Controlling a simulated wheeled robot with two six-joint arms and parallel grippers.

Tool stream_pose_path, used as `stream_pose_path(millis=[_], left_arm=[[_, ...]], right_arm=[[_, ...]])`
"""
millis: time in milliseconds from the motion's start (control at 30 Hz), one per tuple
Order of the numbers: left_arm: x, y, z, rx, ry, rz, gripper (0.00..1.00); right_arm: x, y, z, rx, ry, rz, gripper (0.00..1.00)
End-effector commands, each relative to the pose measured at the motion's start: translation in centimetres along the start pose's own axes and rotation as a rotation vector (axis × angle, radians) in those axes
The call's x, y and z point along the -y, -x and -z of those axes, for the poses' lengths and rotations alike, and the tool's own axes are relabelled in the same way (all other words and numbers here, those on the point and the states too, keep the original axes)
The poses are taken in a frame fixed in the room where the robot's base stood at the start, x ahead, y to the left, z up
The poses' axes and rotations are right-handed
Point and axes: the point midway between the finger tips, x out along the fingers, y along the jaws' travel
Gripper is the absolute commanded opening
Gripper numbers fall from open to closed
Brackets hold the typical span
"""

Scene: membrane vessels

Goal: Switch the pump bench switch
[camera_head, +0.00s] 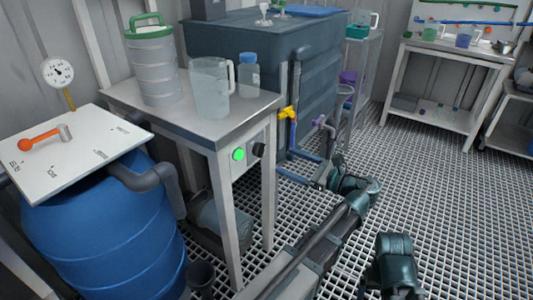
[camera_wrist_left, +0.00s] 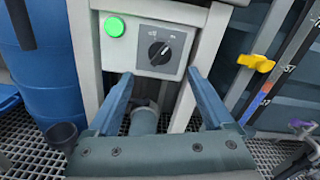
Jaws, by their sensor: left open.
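The pump bench switch is a black rotary knob (camera_wrist_left: 159,53) on a light grey panel (camera_wrist_left: 142,63). Its white pointer mark tilts to the upper right. A bright green round button or lamp (camera_wrist_left: 114,27) sits left of it. In the head view the knob (camera_head: 259,150) shows at an angle on the front of the bench (camera_head: 205,130), beside the green lamp (camera_head: 238,154). My left gripper (camera_head: 331,172) is open and empty, in front of the panel and apart from it. In the left wrist view its fingers (camera_wrist_left: 160,75) frame the panel's lower part. My right gripper is not seen.
A jug (camera_head: 210,92), a blue-capped bottle (camera_head: 248,76) and a green-rimmed container (camera_head: 155,62) stand on the bench. A blue barrel (camera_head: 105,240) is at left. A dark tank (camera_head: 235,45) with a yellow valve handle (camera_head: 287,113) stands behind. Grated floor (camera_head: 440,180) is open at right.

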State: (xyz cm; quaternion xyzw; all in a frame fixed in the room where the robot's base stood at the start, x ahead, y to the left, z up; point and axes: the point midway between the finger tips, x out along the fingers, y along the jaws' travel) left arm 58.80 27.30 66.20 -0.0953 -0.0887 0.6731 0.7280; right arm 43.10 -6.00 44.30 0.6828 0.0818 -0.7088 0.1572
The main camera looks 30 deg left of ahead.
Motion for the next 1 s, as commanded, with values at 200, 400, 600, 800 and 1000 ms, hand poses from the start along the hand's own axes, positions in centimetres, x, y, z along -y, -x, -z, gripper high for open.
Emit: stream_pose_path(millis=[200, 400, 600, 800, 1000], left_arm=[[-0.1, -4.6, 0.0, 0.001, 0.0, -0.004, 0.85], [-0.1, -7.5, 0.0, 0.0, 0.001, -0.003, 0.85], [0.0, -8.9, 0.0, -0.001, 0.001, -0.001, 0.85], [0.0, -9.1, 0.0, -0.001, 0.001, 0.0, 0.85], [0.0, -9.1, 0.0, -0.001, 0.001, 0.0, 0.75]], right_arm=[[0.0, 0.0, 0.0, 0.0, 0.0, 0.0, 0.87], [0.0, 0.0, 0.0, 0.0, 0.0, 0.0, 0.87], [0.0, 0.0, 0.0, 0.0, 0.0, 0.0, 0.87], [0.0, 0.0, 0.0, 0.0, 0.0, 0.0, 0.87], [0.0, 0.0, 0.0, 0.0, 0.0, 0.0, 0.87]])
